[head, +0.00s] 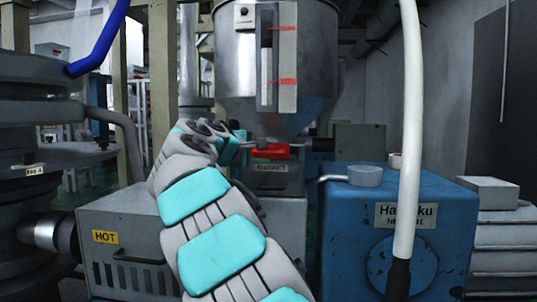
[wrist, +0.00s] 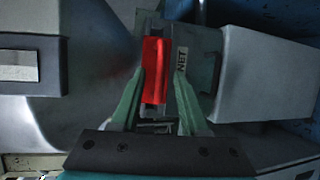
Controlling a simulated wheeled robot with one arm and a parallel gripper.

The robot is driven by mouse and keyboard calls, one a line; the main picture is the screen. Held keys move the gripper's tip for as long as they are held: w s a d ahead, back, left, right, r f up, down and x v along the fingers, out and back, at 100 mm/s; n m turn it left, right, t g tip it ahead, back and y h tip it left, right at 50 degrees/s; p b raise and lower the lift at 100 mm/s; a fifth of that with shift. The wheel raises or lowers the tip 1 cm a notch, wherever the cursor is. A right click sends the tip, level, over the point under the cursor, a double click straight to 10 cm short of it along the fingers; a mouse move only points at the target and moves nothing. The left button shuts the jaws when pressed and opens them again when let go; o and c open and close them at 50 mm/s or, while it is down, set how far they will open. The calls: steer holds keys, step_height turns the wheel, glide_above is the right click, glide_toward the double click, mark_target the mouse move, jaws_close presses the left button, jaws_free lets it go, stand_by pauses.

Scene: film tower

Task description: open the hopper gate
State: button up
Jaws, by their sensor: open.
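The steel hopper (head: 230,65) hangs at the upper middle of the head view, with a level strip marked in red on its front. A red handle-like piece (head: 270,151) sits below its cone, above a box labelled MAGNET (head: 272,168). In the wrist view the red piece (wrist: 154,70) stands upright in the picture, between the tips of my gripper (wrist: 160,78). The green fingers are spread apart. The left finger overlaps the red piece's left edge; I cannot tell whether it touches. In the head view my gripper (head: 242,140) is just left of the red piece, partly hidden by my arm.
A grey box marked HOT (head: 140,225) and a round dark machine (head: 30,190) stand at left.

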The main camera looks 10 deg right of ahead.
mark_target(267, 153)
steer(key=x, duration=0.3)
steer(key=shift+w, duration=0.15)
jaws_close()
stand_by(1.3)
